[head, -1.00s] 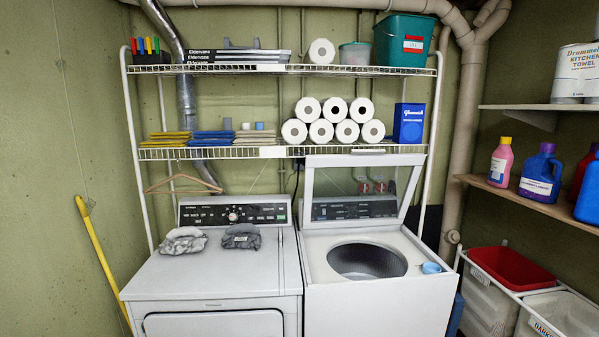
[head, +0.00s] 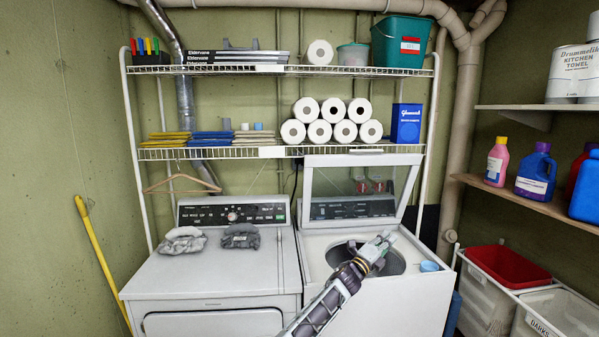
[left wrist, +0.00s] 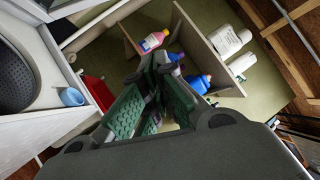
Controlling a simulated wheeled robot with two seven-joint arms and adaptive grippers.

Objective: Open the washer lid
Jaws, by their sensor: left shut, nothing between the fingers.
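The white washer (head: 425,290) stands on the right of the two machines. Its lid (head: 343,163), a white frame around a clear window, stands raised and leans back, and the round drum opening shows below it. My left gripper (head: 384,240) is shut and empty. In the head view it appears in front of the drum opening, apart from the lid, and covers part of the drum. In the left wrist view its green-padded fingers (left wrist: 150,105) point away from the washer drum (left wrist: 14,78) at the left. My right gripper is not in view.
A blue cup (head: 429,266) sits on the washer's top at the right. A dryer (head: 215,275) with two grey cloth bundles stands to the left. A wire rack (head: 265,152) with paper rolls rises behind. Hampers (head: 492,285) and a bottle shelf (head: 540,202) are at the right.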

